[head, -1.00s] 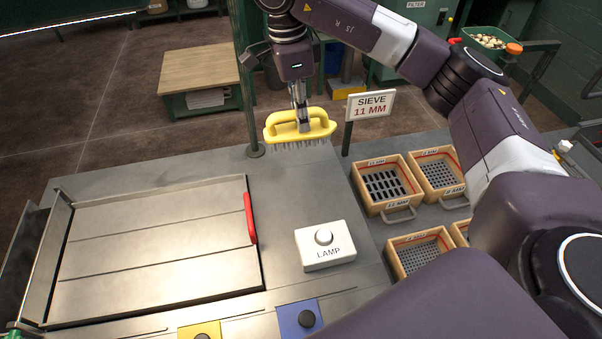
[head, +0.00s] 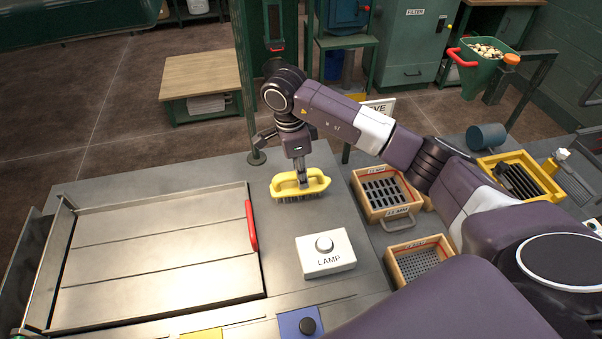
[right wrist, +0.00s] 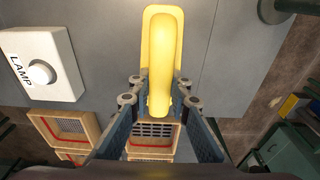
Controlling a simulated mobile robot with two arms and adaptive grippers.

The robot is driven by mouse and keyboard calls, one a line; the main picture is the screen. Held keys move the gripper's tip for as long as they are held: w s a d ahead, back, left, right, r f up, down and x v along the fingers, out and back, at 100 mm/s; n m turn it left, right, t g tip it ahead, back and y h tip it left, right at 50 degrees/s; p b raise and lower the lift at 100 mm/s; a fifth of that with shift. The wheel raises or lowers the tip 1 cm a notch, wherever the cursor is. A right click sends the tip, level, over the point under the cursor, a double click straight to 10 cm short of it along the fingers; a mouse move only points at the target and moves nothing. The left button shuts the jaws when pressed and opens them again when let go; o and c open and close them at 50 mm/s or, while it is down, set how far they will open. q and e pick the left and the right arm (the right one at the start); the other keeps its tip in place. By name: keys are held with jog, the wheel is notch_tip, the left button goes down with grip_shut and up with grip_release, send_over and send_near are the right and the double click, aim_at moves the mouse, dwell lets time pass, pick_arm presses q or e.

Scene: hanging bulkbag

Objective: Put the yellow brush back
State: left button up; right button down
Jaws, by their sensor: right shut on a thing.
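The yellow brush (head: 313,184) is upright, bristles down, at the grey bench top behind the lamp box. I cannot tell whether its bristles touch the bench. My right gripper (head: 302,181) comes down on it from above and is shut on its handle. In the right wrist view the brush (right wrist: 160,45) runs lengthwise, its handle between the two fingers of my right gripper (right wrist: 160,88). My left gripper is not in view.
A white lamp box (head: 325,262) stands in front of the brush. A flat metal tray (head: 160,250) with a red handle (head: 251,225) lies left. Wooden sieve boxes (head: 421,258) stand right. A sieve sign (head: 380,108) is partly hidden behind my arm. Bare bench surrounds the brush.

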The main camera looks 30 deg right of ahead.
jog(key=shift+f, duration=0.25)
jog(key=shift+f, duration=0.1)
jog(key=shift+f+b, duration=0.15)
jog(key=shift+b, duration=0.15)
jog(key=c, duration=1.8)
grip_release()
